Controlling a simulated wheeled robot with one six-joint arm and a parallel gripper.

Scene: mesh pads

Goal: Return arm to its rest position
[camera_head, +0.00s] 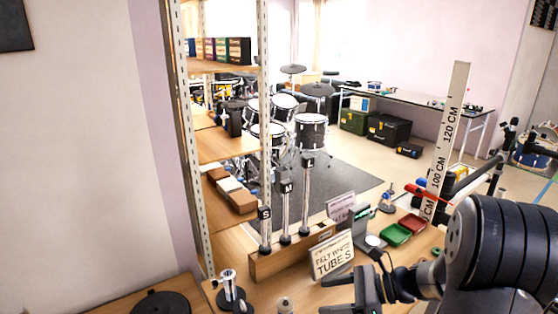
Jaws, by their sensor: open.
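My gripper (340,293) is at the bottom of the view, right of centre, with its fingers pointing left over the wooden table. Its jaws look open and nothing shows between them. The lower part of the gripper is cut off by the bottom edge. My dark, thick arm links reach in from the lower right corner and hide part of the table there.
A wooden block with tubes marked S, M and L (286,215) stands just beyond my gripper. A metal-post shelf (196,150) stands left.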

